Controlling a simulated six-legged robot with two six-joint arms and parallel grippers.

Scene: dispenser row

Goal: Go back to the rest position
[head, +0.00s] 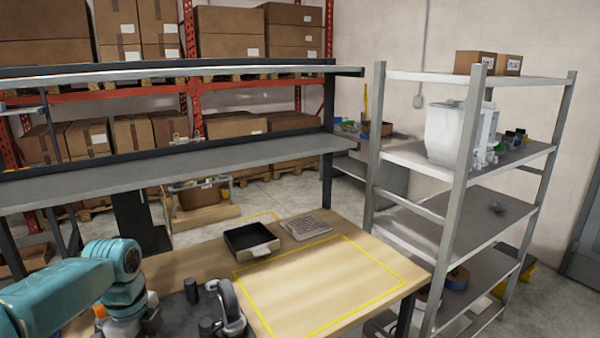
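My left arm (60,290), teal, comes in from the lower left and bends down at a joint over the table's near left corner. Its gripper cannot be made out; the lower part of the arm runs toward the bottom edge. My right arm and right gripper are not in view. The wooden table (200,258) stands in front of me. A dark device with knobs and a grey curved part (232,308) shows at the bottom edge, close to my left arm; it is cut off, and I cannot tell what it is.
A black tray (251,240) and a grey keyboard-like item (305,227) lie at the table's back. A yellow-taped rectangle (335,283) encloses bare tabletop. A metal rack (463,190) stands at the right with a white container (448,132). A grey shelf (180,166) spans behind the table.

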